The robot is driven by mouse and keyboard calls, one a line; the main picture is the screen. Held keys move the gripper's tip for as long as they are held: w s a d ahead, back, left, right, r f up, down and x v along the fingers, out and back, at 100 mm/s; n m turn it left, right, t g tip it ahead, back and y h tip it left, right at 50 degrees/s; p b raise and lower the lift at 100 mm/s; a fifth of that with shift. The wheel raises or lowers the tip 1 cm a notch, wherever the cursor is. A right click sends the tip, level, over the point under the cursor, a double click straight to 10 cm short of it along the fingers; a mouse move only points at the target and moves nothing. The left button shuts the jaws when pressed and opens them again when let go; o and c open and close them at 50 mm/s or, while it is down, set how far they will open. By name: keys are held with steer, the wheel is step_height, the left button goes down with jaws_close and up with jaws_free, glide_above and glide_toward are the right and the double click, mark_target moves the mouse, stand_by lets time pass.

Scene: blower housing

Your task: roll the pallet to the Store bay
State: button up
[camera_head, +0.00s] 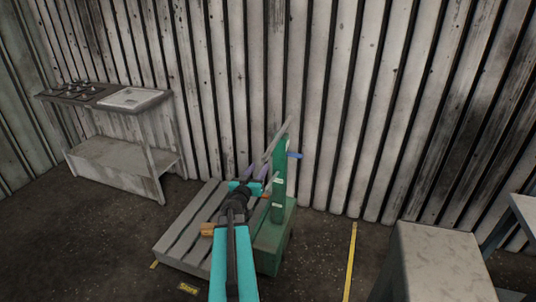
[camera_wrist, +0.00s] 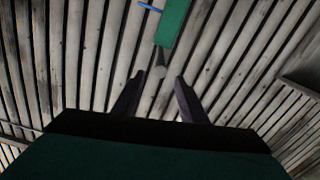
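The pallet (camera_head: 180,240) is a low grey slatted platform on the floor in the head view. A green block with an upright green post (camera_head: 279,180) stands at its right side. A grey bar (camera_head: 280,138) slants from the top of the post, and its rounded end also shows in the wrist view (camera_wrist: 160,72). My gripper (camera_head: 256,172) is above the pallet, beside the post. Its two purple fingers are apart, with the bar's end showing between or beyond the tips; I see no contact. A yellow Store label (camera_head: 188,289) lies on the floor at the pallet's front edge.
A grey bench (camera_head: 120,155) with several small items on top stands at the back left. A yellow floor line (camera_head: 350,262) runs right of the pallet. A grey block-shaped table (camera_head: 440,262) is at the right front. A corrugated wall closes the back.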

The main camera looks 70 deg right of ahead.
mark_target(268, 153)
steer(key=shift+s+d+p, duration=0.15)
steer(key=shift+d+p, duration=0.6)
steer(key=shift+d, duration=2.35)
steer(key=shift+s+d+p, duration=0.15)
steer(key=shift+d+p, duration=0.6)
steer(key=shift+d, duration=2.3)
jaws_close()
